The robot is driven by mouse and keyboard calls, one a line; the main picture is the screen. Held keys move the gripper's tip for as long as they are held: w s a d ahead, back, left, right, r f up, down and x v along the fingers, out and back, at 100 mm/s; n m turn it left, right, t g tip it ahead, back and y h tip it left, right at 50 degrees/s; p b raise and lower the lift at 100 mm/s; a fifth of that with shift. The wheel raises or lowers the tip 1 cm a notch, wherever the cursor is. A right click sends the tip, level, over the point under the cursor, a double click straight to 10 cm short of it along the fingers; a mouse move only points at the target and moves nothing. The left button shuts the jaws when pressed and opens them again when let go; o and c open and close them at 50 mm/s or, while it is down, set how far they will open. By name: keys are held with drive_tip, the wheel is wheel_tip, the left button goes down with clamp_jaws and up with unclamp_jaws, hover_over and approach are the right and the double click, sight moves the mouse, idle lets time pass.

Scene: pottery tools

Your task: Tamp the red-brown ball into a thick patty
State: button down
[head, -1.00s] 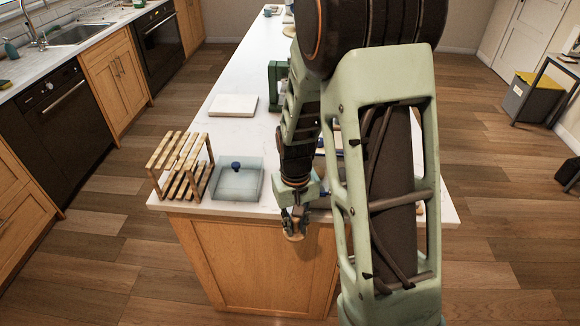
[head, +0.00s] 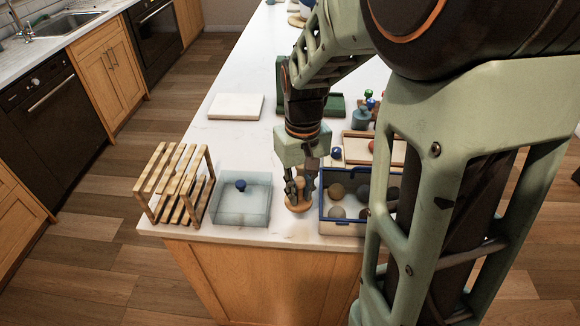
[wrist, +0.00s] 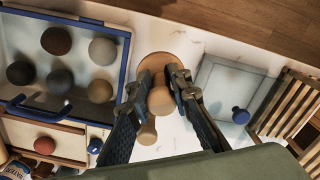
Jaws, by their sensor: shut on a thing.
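My gripper (head: 301,188) is shut on a wooden tamper (wrist: 160,101), its fingers on either side of the handle. The tamper's round flat disc (head: 297,207) faces down over the counter near its front edge; I cannot tell whether it touches. A red-brown ball (wrist: 46,145) sits on a pale, wood-edged board (wrist: 70,136), behind the blue-rimmed box. In the head view the ball (head: 371,146) shows small, to the right of my gripper.
A blue-rimmed box (wrist: 124,52) with several brown and grey balls stands right of my gripper in the head view. A clear lidded box (head: 240,216) with a blue knob and a wooden slatted rack (head: 172,180) stand left. A white slab (head: 236,106) lies behind.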

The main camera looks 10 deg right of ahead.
drive_tip(key=shift+f+b, duration=2.5)
drive_tip(key=shift+f, duration=0.7)
drive_tip(key=shift+f, duration=0.3)
drive_tip(key=c, duration=1.7)
unclamp_jaws()
